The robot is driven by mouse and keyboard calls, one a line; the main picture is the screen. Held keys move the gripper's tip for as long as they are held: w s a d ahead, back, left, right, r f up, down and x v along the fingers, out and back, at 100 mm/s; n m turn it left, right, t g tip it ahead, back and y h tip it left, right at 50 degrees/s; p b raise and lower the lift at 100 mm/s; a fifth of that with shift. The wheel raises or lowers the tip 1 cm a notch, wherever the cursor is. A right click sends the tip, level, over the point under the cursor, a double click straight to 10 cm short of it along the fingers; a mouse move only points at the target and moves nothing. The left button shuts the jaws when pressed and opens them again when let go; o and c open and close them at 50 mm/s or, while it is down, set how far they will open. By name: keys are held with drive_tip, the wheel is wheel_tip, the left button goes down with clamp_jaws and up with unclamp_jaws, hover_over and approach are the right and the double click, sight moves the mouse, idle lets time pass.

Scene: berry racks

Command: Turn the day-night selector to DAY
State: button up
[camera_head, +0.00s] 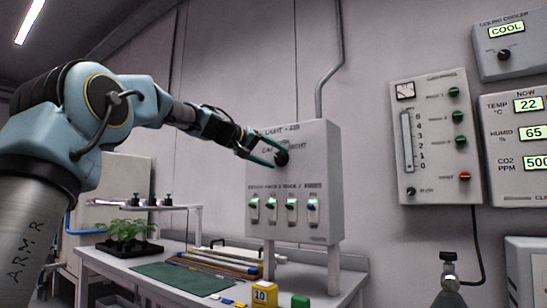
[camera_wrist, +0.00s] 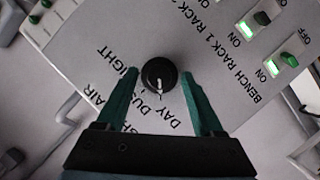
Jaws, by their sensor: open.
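The day-night selector is a round black knob (camera_wrist: 159,75) on a grey panel (camera_head: 315,215), under the "LIGHT - AIR" heading. In the wrist view its white pointer mark faces down, towards the DUSK and DAY lettering; I cannot tell exactly which it meets. The labels appear upside down there, with NIGHT at left. My gripper (camera_wrist: 158,76) is open, one green finger on each side of the knob, with visible gaps. In the head view the finger tips reach the panel face at the knob (camera_head: 282,158); contact is unclear.
Several bench-rack switches (camera_head: 291,204) sit below the knob on the same panel. A gauge box (camera_head: 435,140) and display boxes (camera_head: 510,45) hang at right. The bench (camera_head: 150,275) below holds a plant tray (camera_head: 130,248), a green mat (camera_head: 180,277) and rods.

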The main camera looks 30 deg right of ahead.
drive_tip(key=b+v, duration=0.2)
drive_tip(key=v, duration=0.8)
drive_tip(key=shift+a, duration=0.3)
drive_tip(key=shift+r, duration=0.1)
drive_tip(key=w+a+f+n+t+y, duration=0.15)
drive_tip(key=a+f+y, duration=0.4)
drive_tip(key=f, duration=1.05)
drive_tip(key=a+f+n+g+y, duration=0.1)
drive_tip(key=a+f+n+y, duration=0.2)
drive_tip(key=a+f, duration=0.95)
drive_tip(key=s+a+f+g+y, duration=0.1)
drive_tip(key=s+a+f+y, duration=0.1)
drive_tip(key=s+a+f, duration=0.45)
drive_tip(key=s+a+f+n+g+y, duration=0.15)
drive_tip(key=s+a+f, duration=0.25)
drive_tip(key=s+f, duration=0.5)
drive_tip(key=s+a+f+y, duration=0.2)
drive_tip(key=s+a+f, duration=0.35)
drive_tip(key=f, duration=0.55)
wheel_tip(320, 180, up, 20)
drive_tip(key=w+p, duration=0.1)
drive_tip(key=p, duration=1.8)
drive_tip(key=shift+w+r, duration=0.2)
drive_tip(key=shift+w, duration=0.15)
